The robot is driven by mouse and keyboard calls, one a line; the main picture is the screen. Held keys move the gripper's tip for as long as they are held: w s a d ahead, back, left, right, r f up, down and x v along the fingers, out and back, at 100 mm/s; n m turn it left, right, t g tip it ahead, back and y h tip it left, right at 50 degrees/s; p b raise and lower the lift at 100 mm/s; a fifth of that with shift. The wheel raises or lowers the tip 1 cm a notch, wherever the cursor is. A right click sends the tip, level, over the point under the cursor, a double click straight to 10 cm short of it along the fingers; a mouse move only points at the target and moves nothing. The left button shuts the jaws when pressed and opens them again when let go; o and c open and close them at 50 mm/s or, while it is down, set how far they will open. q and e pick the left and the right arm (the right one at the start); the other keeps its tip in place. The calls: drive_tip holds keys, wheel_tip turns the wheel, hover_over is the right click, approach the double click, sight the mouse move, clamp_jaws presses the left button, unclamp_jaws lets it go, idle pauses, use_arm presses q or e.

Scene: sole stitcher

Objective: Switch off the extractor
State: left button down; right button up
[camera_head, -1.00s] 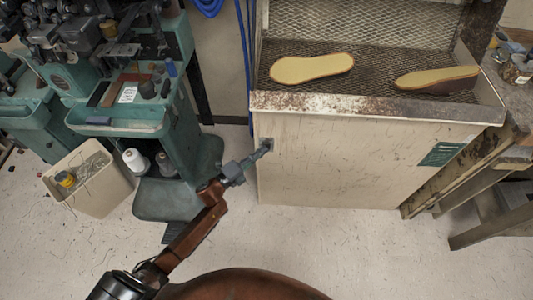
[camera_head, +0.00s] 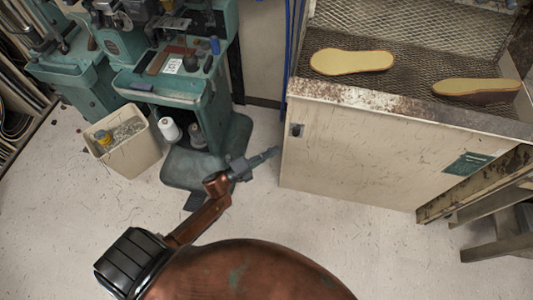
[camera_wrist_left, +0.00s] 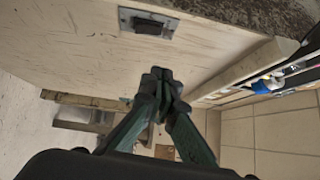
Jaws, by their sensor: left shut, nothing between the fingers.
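The extractor (camera_head: 350,165) is a cream cabinet with a rusty, mesh-topped tray. Its switch (camera_head: 297,130) is a small dark rocker on a metal plate, high on the front panel near the left edge. In the left wrist view the switch (camera_wrist_left: 147,26) shows at the top, beyond the fingertips. My left gripper (camera_head: 276,152) is shut and empty, below and left of the switch and apart from it. In the left wrist view its closed fingers (camera_wrist_left: 160,78) point at the panel. I cannot tell which way the rocker is set. My right gripper is not in view.
Two yellow soles (camera_head: 352,61) lie on the mesh. The green stitching machine (camera_head: 165,85) stands to the left, with a cream bin (camera_head: 128,150) and thread cones (camera_head: 170,130) by it. A bench (camera_head: 500,225) stands at right. The floor in front is clear.

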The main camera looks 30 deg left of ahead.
use_arm(q)
drive_tip(key=shift+v, duration=1.05)
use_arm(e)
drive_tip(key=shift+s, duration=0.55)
